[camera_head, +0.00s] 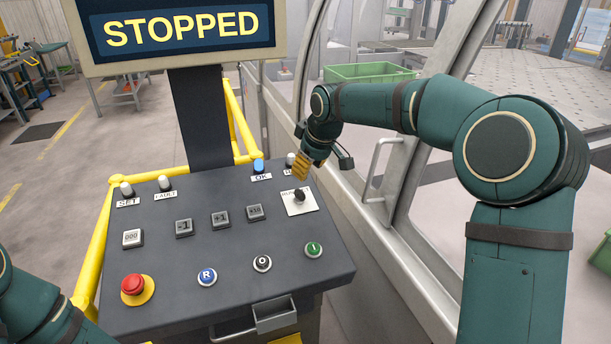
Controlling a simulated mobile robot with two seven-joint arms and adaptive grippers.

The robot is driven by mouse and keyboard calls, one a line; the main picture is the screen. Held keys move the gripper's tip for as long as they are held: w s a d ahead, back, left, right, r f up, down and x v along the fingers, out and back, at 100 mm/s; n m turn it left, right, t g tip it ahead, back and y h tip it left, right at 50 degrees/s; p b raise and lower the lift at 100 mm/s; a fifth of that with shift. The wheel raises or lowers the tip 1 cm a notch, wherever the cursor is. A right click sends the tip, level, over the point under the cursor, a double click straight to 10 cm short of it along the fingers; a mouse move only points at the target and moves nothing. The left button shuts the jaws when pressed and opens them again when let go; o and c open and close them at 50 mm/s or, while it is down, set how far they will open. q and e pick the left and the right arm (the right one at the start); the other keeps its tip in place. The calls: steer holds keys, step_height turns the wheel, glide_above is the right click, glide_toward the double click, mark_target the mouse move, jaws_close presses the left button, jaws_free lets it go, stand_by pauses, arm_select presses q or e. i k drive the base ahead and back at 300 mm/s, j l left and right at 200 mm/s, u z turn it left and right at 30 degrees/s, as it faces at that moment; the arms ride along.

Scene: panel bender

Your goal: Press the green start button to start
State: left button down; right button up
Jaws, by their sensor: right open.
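The green start button (313,250), marked with a white sign, sits at the lower right of the dark control panel (200,262). My right gripper (301,168) hangs over the panel's far right corner, beside the black rotary knob (299,196) and farther back than the green button. Its jaws are open, with yellowish fingertips, and nothing shows between them. My left arm shows only at the lower left edge; its gripper is out of view. The screen (180,28) above the panel reads STOPPED.
A black button (262,263), a blue R button (207,277) and a red emergency stop (134,285) lie left of the green one. Grey keys (221,219) sit behind. Yellow rails (92,245) edge the panel. A machine frame with a handle (380,168) stands at right.

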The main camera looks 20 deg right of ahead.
mark_target(313, 247)
steer(key=k, duration=1)
